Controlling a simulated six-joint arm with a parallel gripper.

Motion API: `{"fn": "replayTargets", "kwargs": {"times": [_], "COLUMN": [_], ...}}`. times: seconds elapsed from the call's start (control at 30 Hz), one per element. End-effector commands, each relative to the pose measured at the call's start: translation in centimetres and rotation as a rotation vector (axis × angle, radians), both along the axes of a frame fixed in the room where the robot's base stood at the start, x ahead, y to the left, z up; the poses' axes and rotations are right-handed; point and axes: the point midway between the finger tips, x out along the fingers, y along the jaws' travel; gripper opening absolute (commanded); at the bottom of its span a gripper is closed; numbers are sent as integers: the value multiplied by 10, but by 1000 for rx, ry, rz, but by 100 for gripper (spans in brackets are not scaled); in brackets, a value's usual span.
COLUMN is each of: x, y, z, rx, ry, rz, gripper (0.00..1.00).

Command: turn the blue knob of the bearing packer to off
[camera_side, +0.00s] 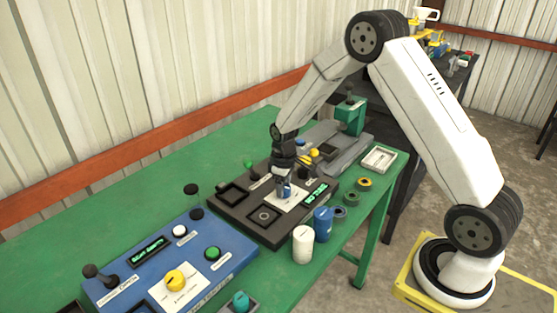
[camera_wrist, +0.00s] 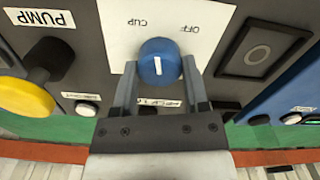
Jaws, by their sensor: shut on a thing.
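The blue knob (camera_wrist: 160,62) of the bearing packer sits on a white plate (camera_wrist: 112,32) with the upside-down words CUP and OFF beyond it. A short white line marks its face, between upright and slightly slanted in the wrist view; which word it points at I cannot tell. My gripper (camera_wrist: 158,78) has one finger on each side of the knob and is shut on it. In the side view my gripper (camera_side: 286,183) comes down from above onto the knob (camera_side: 287,193). The bearing packer (camera_side: 238,222) is a dark panel with a green lit display (camera_side: 316,193), too small to read.
A yellow knob labelled PUMP (camera_wrist: 27,97) and a square recess (camera_wrist: 264,49) flank the knob. A blue panel (camera_side: 212,282) stands nearby on the green table (camera_side: 130,215).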

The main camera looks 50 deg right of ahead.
Motion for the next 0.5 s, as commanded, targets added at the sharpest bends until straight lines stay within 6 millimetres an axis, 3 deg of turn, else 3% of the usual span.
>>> {"fn": "replayTargets", "kwargs": {"times": [0.5], "x": [-1], "y": [-1], "z": [0], "rx": [1], "ry": [3], "rz": [-491], "gripper": [0]}}
